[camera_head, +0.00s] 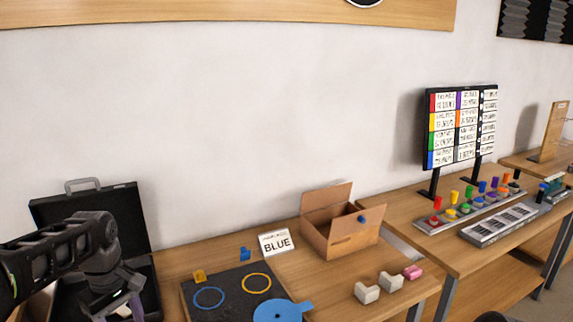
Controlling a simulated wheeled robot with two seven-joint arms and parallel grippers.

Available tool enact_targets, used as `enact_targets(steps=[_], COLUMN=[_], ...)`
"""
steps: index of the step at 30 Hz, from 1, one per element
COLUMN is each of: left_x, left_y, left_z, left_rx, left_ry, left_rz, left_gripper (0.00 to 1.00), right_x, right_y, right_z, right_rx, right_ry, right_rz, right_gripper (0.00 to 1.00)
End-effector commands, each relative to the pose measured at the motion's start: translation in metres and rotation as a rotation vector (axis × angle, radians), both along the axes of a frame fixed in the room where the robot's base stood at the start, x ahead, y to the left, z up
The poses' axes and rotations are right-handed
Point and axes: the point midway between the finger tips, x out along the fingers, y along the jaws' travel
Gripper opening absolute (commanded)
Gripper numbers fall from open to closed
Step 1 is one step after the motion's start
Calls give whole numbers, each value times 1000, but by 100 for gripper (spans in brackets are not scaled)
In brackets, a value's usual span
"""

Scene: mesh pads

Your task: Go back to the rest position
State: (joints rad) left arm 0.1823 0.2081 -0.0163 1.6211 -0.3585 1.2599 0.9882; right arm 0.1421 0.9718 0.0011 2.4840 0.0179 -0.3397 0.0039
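My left arm comes in from the left edge, over an open black case (143,210). My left gripper (124,303) is low at the bottom left, in front of the case and left of the dark mat. A pale, purplish piece shows beside its fingers; I cannot tell whether it is held or whether the fingers are open. The dark mat (232,291) bears a blue ring (194,299) and a yellow ring (243,285). A blue disc (283,312) overlaps its front right part.
A yellow block (200,276) and a blue piece (245,254) are near the mat's back. A "BLUE" sign (277,243) and an open cardboard box (340,240) stand behind. White blocks (367,293) and a pink block (413,272) lie right. A second table holds a colour board (460,128).

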Motion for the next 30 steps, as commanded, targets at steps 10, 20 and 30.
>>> enact_targets(steps=[10, 20, 30], left_x=[9, 14, -44], left_y=[-23, -74, -195], left_z=[-47, -138, -329], left_rx=[-34, -109, -271], left_ry=[-8, -34, -111], left_rz=[-94, -273, -605], left_gripper=[56, 56, 56], right_x=[1, 2, 5], right_y=[1, 1, 4], right_z=[-8, -22, -57], right_rx=[2, 5, 13], right_ry=[-3, -8, -21], right_rz=[1, 2, 5], right_gripper=[40, 40, 40])
